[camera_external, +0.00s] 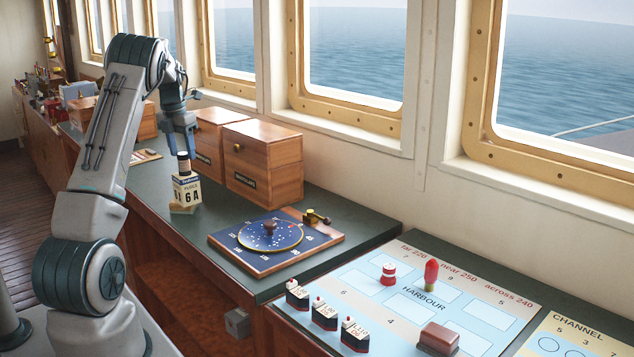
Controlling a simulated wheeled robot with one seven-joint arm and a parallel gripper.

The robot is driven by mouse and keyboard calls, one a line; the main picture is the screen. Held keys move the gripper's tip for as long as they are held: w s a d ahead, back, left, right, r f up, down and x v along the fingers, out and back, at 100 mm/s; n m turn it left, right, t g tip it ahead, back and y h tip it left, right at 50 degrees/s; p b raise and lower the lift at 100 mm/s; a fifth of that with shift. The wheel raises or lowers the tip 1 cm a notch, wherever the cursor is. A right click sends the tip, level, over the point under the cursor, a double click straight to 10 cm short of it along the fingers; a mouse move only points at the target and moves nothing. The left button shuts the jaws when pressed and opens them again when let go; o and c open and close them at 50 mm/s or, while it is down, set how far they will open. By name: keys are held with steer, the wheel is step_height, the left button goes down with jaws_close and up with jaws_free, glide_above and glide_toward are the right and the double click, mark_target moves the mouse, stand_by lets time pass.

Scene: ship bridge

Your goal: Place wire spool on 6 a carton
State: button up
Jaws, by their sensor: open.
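A small dark spool with a pale lower band, which looks like the wire spool (184,163), stands upright on or just over the top of a cream carton marked 6A (186,190). The carton stands on the dark green counter, with a tan part at its foot. My gripper (180,147) points down right above the spool, with its blue-grey fingers open and their tips near the spool's top. I cannot tell whether the fingertips touch the spool.
Two wooden drawer boxes (263,163) stand behind and right of the carton, close to my gripper. A blue round-dial board (270,240) lies in front. A harbour chart table (420,300) with small model ships is at lower right. Windows line the wall.

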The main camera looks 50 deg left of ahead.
mark_target(181, 155)
step_height(181, 155, up, 8)
steer(key=shift+s+d+r, duration=0.15)
steer(key=shift+s+d, duration=0.05)
steer(key=shift+s, duration=0.25)
steer(key=d+r+m+t, duration=0.1)
steer(key=d+r+m, duration=0.2)
steer(key=d+m, duration=0.8)
steer(key=d+r+m, duration=0.2)
steer(key=d+m, duration=0.5)
steer(key=d, duration=0.9)
steer(key=s+d+f+m, duration=0.3)
steer(key=s+d+m, duration=0.5)
steer(key=d+m, duration=0.2)
steer(key=s+d+f+m+t, duration=0.1)
steer(key=s+d+f+m, duration=0.3)
steer(key=s+d+m, duration=0.4)
steer(key=d+m, duration=0.2)
steer(key=m, duration=0.2)
steer(key=shift+s+d, duration=0.35)
